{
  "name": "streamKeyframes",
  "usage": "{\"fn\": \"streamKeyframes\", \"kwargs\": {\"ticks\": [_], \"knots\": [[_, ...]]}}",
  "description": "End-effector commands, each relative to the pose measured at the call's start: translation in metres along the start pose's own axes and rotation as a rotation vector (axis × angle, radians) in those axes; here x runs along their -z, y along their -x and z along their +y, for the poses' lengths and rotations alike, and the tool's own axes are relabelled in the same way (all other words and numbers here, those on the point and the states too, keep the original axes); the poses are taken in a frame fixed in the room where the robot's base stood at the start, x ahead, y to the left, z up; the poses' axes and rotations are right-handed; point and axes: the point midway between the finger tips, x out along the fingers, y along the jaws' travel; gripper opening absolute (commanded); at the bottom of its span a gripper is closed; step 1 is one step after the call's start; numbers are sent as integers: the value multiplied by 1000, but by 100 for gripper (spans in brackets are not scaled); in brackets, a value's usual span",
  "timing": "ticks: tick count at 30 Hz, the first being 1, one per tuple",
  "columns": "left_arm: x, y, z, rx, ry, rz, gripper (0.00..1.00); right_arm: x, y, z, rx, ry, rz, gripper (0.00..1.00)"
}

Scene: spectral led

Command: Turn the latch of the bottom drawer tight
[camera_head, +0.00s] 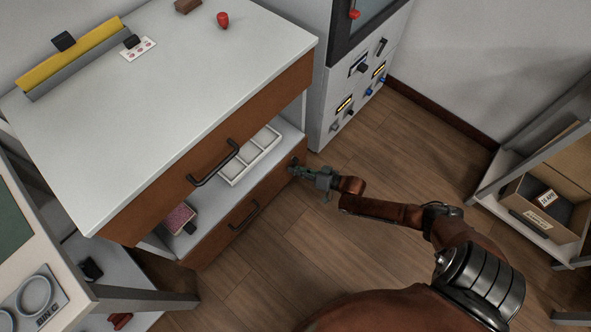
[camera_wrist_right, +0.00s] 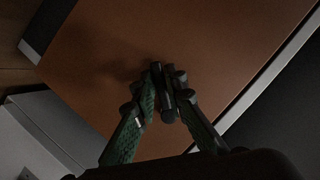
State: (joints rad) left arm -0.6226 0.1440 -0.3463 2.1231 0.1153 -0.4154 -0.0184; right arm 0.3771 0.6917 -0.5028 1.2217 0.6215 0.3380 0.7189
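The bottom drawer (camera_head: 216,247) is a brown front low on the white-topped cabinet, with a dark bar handle (camera_head: 244,215). It looks shut. My right gripper (camera_head: 298,171) is at the right end of this drawer front. In the right wrist view its green fingers (camera_wrist_right: 166,84) close in from both sides on a small dark latch (camera_wrist_right: 164,92) that stands out from the brown panel (camera_wrist_right: 190,45). The fingers hide part of the latch, so its exact angle is hard to read. My left gripper is not in view.
The top drawer's handle (camera_head: 214,165) juts out above. An open shelf between the drawers holds a white divided tray (camera_head: 250,155). A grey cabinet with knobs (camera_head: 325,75) stands just behind. Wooden floor (camera_head: 330,255) is free in front; a shelf with a cardboard box (camera_head: 565,165) is at right.

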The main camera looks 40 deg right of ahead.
Motion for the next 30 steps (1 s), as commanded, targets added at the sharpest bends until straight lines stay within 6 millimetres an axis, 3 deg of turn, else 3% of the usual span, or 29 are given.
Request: {"fn": "streamKeyframes", "kwargs": {"ticks": [6, 17, 30], "knots": [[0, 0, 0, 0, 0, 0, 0, 0, 0, 0, 0, 1, 0, 27], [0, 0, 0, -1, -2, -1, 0, -2, 8, 1, -2, 0, -2, 27], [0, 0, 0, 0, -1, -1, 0, -1, 91, 1, -2, 1, -2, 27]]}}
